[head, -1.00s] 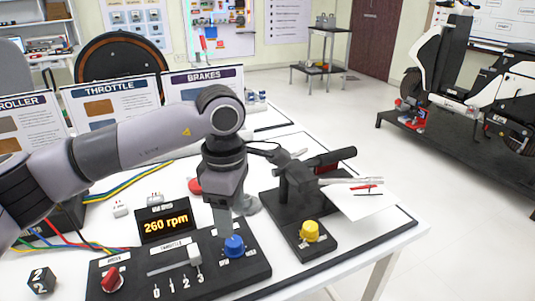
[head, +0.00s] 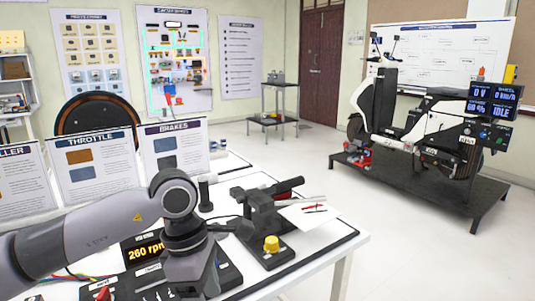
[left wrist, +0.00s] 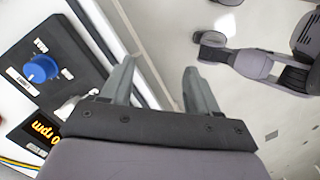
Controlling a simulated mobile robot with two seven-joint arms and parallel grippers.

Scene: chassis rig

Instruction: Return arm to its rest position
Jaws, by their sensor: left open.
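My left arm comes in from the left in the head view, and its wrist (head: 185,230) hangs over the control panel at the lower middle. Its fingers are not clear there. In the left wrist view my left gripper (left wrist: 160,82) is open, with two grey fingers apart and nothing between them. It is over the table's edge, with floor beyond. The blue knob (left wrist: 40,69) of the panel stands to its left, clear of the fingers. The 260 rpm display (head: 143,250) is partly hidden behind the arm in the head view. My right gripper cannot be made out.
A black brake stand with a yellow knob (head: 271,244) is right of my left wrist on the white table (head: 335,255). Upright boards (head: 88,168) line the back. A scooter on a black platform (head: 420,185) stands far right. Open floor lies between.

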